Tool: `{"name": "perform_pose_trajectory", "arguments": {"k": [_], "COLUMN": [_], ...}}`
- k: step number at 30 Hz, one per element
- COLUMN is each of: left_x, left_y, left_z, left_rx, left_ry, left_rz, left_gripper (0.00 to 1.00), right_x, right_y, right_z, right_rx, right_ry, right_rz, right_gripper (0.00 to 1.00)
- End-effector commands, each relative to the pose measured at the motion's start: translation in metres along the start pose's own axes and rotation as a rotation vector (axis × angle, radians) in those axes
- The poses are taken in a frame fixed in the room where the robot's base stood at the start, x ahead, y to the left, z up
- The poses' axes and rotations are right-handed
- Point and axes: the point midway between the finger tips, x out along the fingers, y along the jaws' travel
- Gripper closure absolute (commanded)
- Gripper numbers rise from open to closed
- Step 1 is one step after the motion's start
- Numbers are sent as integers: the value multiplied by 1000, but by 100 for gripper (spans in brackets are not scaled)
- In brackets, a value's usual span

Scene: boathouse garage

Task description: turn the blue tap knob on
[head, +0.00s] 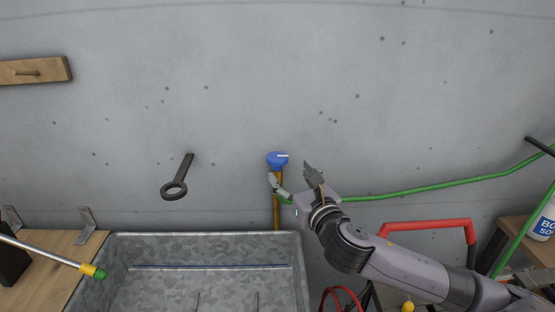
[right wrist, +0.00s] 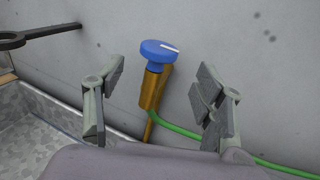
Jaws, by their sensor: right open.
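The blue tap knob (head: 277,160) sits on top of a brass tap pipe (head: 277,213) against the grey wall, above the right end of the metal basin. In the right wrist view the blue knob (right wrist: 161,51) carries a white mark on its top pointing to the right. My right gripper (head: 293,178) is open beside the tap. In the right wrist view its two fingers (right wrist: 161,98) stand apart on either side of the brass tap body (right wrist: 154,90), with the knob beyond the fingertips. No contact shows. My left gripper is not in view.
A galvanised basin (head: 205,237) stands below the tap. A dark ring-ended bar (head: 175,188) sticks out from the wall to the left. A green hose (head: 420,189) runs right from the tap. A red handle (head: 425,224) and a white bottle (head: 546,222) are at the right.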

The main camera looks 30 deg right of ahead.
Motion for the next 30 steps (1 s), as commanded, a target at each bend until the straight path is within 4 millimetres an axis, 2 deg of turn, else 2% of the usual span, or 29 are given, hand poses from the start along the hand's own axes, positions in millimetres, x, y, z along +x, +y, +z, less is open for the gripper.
{"name": "perform_pose_trajectory", "arguments": {"k": [9, 15, 27, 30], "left_x": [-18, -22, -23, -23], "left_y": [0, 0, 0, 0], "left_z": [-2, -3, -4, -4], "left_rx": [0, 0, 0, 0], "left_ry": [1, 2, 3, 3], "left_rz": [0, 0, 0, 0], "left_gripper": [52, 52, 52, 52], "right_x": [60, 84, 91, 91], "right_y": [0, 0, 0, 0], "right_z": [3, 2, 0, 0], "right_rx": [3, 2, 0, 0], "right_ry": [-1, 0, 0, 0], "right_rz": [-3, -1, 0, 0], "right_gripper": [36, 36, 36, 43]}}
